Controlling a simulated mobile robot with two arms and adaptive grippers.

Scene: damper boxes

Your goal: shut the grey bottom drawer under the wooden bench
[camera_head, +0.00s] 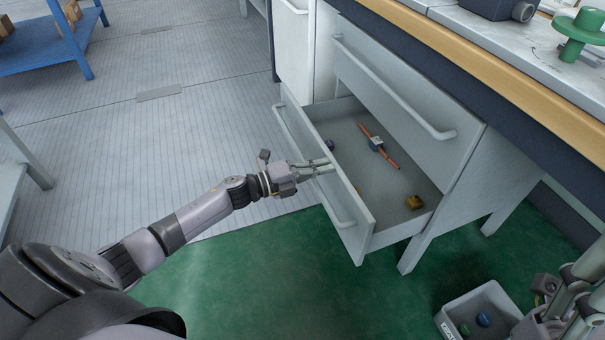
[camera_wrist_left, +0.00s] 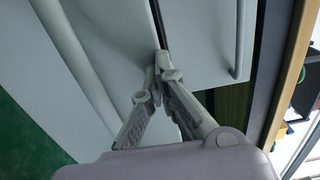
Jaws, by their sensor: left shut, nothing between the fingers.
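The grey bottom drawer (camera_head: 358,228) stands pulled out under the wooden-edged bench (camera_head: 500,80). My left gripper (camera_head: 331,166) is shut and empty at the upper edge of the drawer's front panel. In the left wrist view its fingertips (camera_wrist_left: 163,65) meet close to that panel's edge; whether they touch it I cannot tell. My right gripper (camera_head: 560,305) shows only partly at the lower right, and its finger state is unclear.
A closed upper drawer (camera_head: 395,100) with a bar handle is directly above. A grey bin (camera_head: 455,315) with small coloured items stands on the green floor by my right arm. A blue shelf (camera_head: 50,55) stands at the far left. The floor left of the drawer is clear.

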